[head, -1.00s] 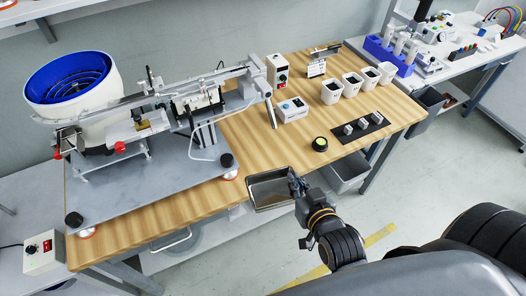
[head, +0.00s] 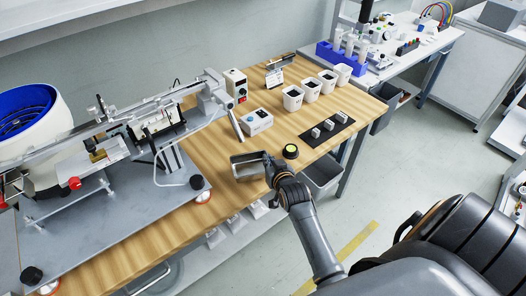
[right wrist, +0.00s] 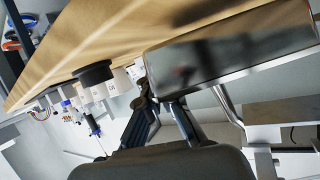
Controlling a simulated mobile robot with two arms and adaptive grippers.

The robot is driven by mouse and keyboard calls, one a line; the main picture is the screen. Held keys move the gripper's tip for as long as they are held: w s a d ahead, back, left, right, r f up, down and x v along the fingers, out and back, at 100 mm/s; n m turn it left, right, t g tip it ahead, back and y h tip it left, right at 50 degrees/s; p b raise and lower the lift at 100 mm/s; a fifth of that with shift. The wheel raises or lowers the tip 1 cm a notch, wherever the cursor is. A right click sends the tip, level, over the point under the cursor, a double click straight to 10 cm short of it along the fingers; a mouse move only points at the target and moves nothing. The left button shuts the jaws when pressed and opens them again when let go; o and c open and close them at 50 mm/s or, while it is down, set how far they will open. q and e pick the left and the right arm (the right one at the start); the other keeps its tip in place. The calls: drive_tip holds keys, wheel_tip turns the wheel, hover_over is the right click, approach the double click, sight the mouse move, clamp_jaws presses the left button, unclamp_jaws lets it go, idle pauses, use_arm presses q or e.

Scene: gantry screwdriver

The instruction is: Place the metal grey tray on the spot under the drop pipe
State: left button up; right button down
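The metal grey tray (head: 234,171) is at the table's front edge in the head view, with its open side up. My right gripper (head: 268,163) is shut on the tray's right end. In the right wrist view the tray (right wrist: 230,50) fills the upper right, and the gripper's fingers (right wrist: 160,100) meet its near end. Whether the tray touches the tabletop is unclear. The drop pipe (head: 236,125) slants down from the end of the feeder rail, behind and left of the tray. My left gripper is not in view.
A white control box (head: 256,122) stands behind. White cups (head: 293,98) and a black mat (head: 327,130) are farther right. The feeder's grey base plate (head: 120,215) is left.

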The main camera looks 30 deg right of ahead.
sight(263, 151)
drive_tip(key=w, duration=0.2)
drive_tip(key=w+d, duration=0.1)
drive_tip(key=w, duration=0.2)
drive_tip(key=shift+d+r, duration=0.1)
drive_tip(key=shift+d, duration=0.1)
drive_tip(key=shift+w+f, duration=0.15)
drive_tip(key=shift+f, duration=0.7)
drive_tip(key=shift+f, duration=0.1)
drive_tip(key=c, duration=1.5)
unclamp_jaws()
drive_tip(key=v, duration=1.2)
drive_tip(key=shift+p, duration=0.35)
